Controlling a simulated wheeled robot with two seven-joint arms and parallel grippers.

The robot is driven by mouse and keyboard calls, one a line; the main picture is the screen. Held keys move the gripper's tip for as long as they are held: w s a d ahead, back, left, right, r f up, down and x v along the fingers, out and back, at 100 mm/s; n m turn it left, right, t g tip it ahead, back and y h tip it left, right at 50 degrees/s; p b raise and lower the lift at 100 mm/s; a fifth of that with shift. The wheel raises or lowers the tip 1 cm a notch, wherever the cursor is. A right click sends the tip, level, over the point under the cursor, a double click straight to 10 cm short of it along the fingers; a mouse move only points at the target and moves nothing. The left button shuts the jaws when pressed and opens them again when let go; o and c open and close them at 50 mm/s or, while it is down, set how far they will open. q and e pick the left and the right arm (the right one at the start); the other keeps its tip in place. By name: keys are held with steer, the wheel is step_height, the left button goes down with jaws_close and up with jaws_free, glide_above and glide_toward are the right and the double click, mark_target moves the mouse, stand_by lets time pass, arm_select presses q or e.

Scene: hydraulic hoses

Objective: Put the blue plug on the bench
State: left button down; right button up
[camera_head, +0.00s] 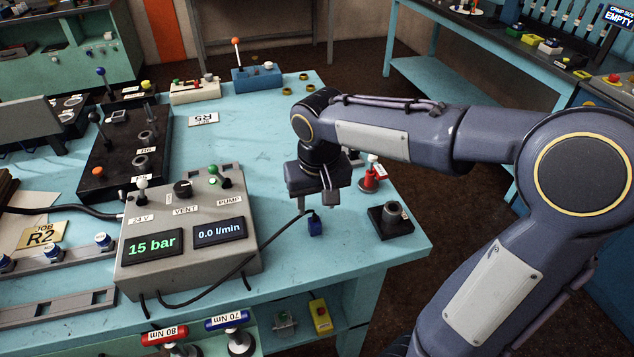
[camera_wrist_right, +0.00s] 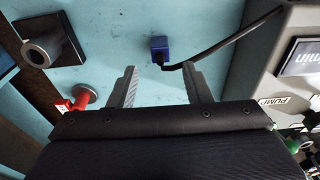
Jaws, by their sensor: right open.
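The blue plug (camera_head: 315,226) is on the light blue bench (camera_head: 280,125), near its front right part. A black cable runs from it to the grey pressure box. My right gripper (camera_head: 322,205) is above it, pointing down. In the right wrist view the plug (camera_wrist_right: 159,46) shows beyond the fingertips, roughly midway between the two spread fingers, with no finger touching it that I can see. The right gripper (camera_wrist_right: 161,80) is open and empty. My left gripper is not in view.
The grey pressure box (camera_head: 190,225) with two displays stands left of the plug. A black block with a grey socket (camera_head: 390,219) and a red-and-white part (camera_head: 373,176) are to the right. Bare bench lies around the plug; the bench's right edge is close.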

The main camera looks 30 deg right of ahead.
step_height(320, 180, up, 5)
steer(key=s+a+f+t+y, duration=0.2)
steer(key=s+f, duration=0.1)
steer(key=s, duration=0.5)
steer(key=s+a+f+n+t+y, duration=0.1)
steer(key=s+a+f+t+y, duration=0.1)
steer(key=s, duration=0.6)
steer(key=shift+f, duration=0.4)
stand_by(1.2)
